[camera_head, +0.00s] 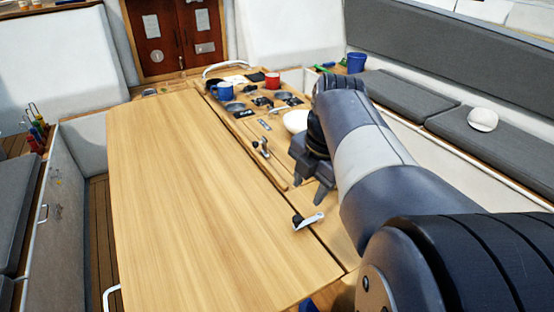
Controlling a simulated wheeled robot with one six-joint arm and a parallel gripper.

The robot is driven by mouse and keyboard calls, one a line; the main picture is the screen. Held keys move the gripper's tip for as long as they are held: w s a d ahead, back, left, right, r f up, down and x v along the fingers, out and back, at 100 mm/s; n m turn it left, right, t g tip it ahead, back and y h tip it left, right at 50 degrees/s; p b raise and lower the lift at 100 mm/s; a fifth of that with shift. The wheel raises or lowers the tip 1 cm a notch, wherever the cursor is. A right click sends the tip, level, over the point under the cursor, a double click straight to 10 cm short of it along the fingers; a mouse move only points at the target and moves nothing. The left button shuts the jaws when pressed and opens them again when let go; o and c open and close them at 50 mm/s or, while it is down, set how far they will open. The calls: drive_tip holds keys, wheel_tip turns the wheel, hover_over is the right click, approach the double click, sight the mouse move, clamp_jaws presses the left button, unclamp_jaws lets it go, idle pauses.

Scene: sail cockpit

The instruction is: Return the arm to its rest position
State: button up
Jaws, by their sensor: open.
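My arm reaches in from the lower right and extends over the right side of the wooden table (180,200). My gripper (307,194) points down above the table's right part, its two dark fingers apart with nothing seen between them. A small silver metal fitting with a dark knob (309,221) lies on the table just below the fingertips. It looks apart from the gripper, though the exact height gap cannot be told.
A blue mug (223,91), a red mug (272,81), a white bowl (296,121) partly behind my arm, and several small dark items stand farther back. A cushioned bench with a white cap (482,119) and blue bucket (356,62) lies right. The table's left half is clear.

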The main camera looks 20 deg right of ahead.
sight(299, 216)
drive_tip(key=f, duration=0.3)
drive_tip(key=w+f, duration=0.1)
drive_tip(key=f, duration=0.3)
drive_tip(key=w+f, duration=0.1)
drive_tip(key=f, duration=0.2)
drive_tip(key=shift+a+f, duration=0.25)
drive_tip(key=shift+a, duration=0.1)
drive_tip(key=shift+w+f, duration=0.1)
